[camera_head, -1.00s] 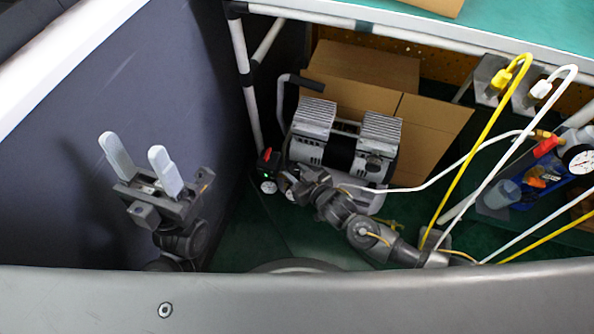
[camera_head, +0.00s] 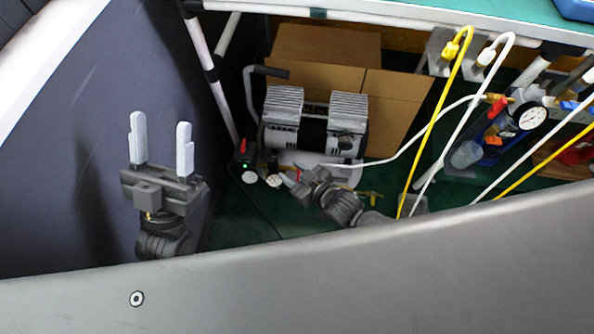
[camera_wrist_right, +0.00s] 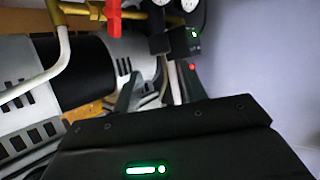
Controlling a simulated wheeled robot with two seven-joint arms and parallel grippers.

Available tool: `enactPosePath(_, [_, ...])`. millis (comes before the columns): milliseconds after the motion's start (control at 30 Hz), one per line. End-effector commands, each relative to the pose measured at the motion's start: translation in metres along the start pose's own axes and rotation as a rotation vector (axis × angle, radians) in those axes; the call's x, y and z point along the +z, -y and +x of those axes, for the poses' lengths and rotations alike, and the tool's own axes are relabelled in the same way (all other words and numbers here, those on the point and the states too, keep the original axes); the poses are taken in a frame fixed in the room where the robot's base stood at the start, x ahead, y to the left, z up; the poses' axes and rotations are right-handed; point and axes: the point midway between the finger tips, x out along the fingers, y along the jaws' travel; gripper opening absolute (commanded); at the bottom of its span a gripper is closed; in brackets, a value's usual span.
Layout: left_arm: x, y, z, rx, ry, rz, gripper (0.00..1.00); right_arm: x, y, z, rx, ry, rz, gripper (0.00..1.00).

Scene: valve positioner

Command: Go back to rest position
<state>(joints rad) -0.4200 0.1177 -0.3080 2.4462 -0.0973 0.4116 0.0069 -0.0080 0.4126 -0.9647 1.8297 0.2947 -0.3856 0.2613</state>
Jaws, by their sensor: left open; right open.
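My left gripper (camera_head: 161,138) is at the left in the head view, in front of the dark panel. Its two pale fingers point up, stand well apart and hold nothing. My right gripper (camera_head: 291,178) is low in the middle, in front of the air compressor (camera_head: 312,125), close to the small gauges. In the right wrist view its dark fingers (camera_wrist_right: 158,88) are apart, with nothing clearly held between them. A red valve handle (camera_wrist_right: 113,18) and brass fittings show just beyond them. Part of my right arm is hidden behind the grey edge in the foreground.
The black pressure switch (camera_head: 243,158) with a green light stands left of the compressor. A cardboard box (camera_head: 330,45) is behind it. A yellow hose (camera_head: 432,125) and white hoses hang at the right, near a gauge (camera_head: 533,118). A table frame pole (camera_head: 200,45) stands behind the left gripper.

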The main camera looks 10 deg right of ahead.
Motion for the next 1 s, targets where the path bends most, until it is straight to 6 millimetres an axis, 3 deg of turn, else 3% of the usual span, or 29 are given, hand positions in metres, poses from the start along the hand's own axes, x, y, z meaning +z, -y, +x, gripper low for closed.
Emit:
enactPosePath(200, [0.01,-0.006,0.002,0.016,0.093,-0.011,0.55,0.0,0.0,-0.018,0.001,0.0,0.0,0.42])
enactPosePath(833, [0.014,-0.006,0.002,0.016,0.109,-0.011,0.55,0.0,-0.001,-0.019,0.003,0.004,-0.001,0.42])
enactPosePath(933, [0.033,-0.003,0.002,0.009,0.179,-0.011,0.55,0.001,-0.009,-0.02,0.024,0.029,-0.006,0.42])
enactPosePath(1000, [0.063,0.001,-0.002,-0.001,0.283,-0.011,0.55,0.006,-0.021,-0.022,0.053,0.07,-0.012,0.42])
